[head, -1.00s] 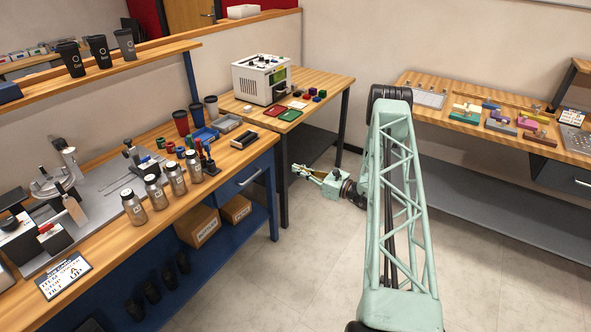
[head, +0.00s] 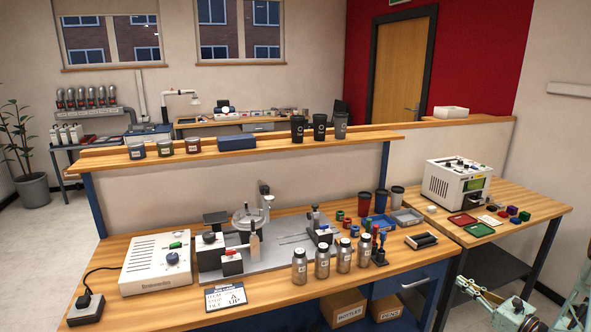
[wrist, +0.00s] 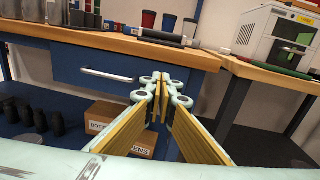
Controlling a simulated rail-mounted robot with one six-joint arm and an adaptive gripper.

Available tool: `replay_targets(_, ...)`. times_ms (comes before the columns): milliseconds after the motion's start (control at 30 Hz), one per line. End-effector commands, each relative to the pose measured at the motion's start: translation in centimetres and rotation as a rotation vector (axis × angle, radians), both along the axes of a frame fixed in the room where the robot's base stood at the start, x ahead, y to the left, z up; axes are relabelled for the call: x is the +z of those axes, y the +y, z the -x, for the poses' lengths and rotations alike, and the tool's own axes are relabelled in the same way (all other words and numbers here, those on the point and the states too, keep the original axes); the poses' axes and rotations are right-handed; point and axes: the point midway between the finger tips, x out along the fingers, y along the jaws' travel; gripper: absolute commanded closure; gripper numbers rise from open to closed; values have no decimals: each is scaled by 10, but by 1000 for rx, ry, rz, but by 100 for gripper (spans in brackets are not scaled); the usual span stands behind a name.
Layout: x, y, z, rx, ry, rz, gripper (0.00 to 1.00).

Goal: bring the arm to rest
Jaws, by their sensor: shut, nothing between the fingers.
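My gripper (head: 463,283) is low at the bottom right of the head view, in front of the benches and clear of them. Its yellow-padded fingers also show in the wrist view (wrist: 158,100), close together at the tips with nothing between them. The wrist view faces the blue drawer (wrist: 105,72) under the workbench. My pale green arm shows only in part at the lower right corner of the head view; the rest is out of frame.
The workbench (head: 385,279) carries steel bottles, a marking fixture (head: 274,258) and a white control box (head: 158,265). The side table (head: 530,208) holds a white machine (head: 456,183) and small trays. Cardboard boxes (wrist: 119,127) sit on the lower shelf.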

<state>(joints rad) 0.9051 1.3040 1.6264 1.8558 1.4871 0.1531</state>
Motion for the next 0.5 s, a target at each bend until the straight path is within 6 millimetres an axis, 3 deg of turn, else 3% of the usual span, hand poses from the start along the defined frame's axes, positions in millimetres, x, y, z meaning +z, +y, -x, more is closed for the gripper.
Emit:
replay_targets(100,27,23,-9,55,1,32,100)
replay_targets(500,102,101,-21,234,10,139,100)
